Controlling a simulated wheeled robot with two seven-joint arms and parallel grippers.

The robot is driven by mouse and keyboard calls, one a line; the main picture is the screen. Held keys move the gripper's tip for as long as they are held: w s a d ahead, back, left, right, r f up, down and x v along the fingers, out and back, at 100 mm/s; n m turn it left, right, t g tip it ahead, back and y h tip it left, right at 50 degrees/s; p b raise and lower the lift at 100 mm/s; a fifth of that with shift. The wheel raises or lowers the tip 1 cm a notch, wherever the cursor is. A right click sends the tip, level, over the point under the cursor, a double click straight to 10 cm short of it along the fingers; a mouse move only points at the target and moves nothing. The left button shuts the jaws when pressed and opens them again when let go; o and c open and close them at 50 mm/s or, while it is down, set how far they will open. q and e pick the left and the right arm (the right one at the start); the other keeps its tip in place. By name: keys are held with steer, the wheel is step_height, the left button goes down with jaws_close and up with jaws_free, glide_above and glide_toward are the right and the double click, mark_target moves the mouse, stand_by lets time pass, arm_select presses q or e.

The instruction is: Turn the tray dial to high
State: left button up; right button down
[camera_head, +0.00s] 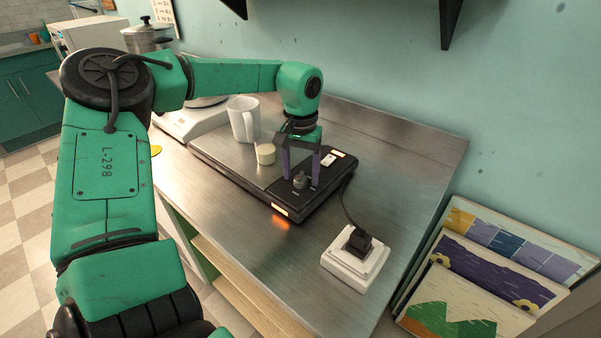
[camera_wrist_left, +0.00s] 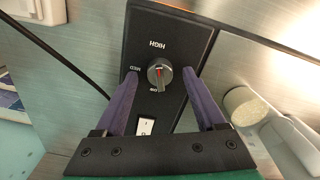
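The warming tray (camera_head: 235,168) is a flat steel plate with a black control panel at its right end. The dial (camera_head: 300,181) is a small dark knob on that panel. In the left wrist view the dial (camera_wrist_left: 160,74) has a red mark, with HIGH, MED and a partly hidden LOW label around it. I cannot tell exactly where the mark points. My left gripper (camera_head: 301,174) points down over the panel, its purple fingers on either side of the dial. In the left wrist view the gripper (camera_wrist_left: 159,75) is open, with gaps between fingers and knob. My right gripper is out of view.
A white mug (camera_head: 243,119) and a small pale cylinder (camera_head: 265,154) stand on the tray. A white rocker switch (camera_wrist_left: 146,126) is beside the dial. An orange light (camera_head: 280,210) glows on the tray's front edge. A cord runs to a white socket box (camera_head: 354,262) at the right.

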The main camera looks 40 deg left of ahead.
mark_target(301, 175)
arm_select(q)
steer(key=shift+s, duration=0.1)
step_height(301, 175, up, 14)
steer(key=shift+r+p, duration=0.25)
steer(key=shift+p, duration=0.1)
steer(key=shift+f, duration=0.1)
stand_by(0.4)
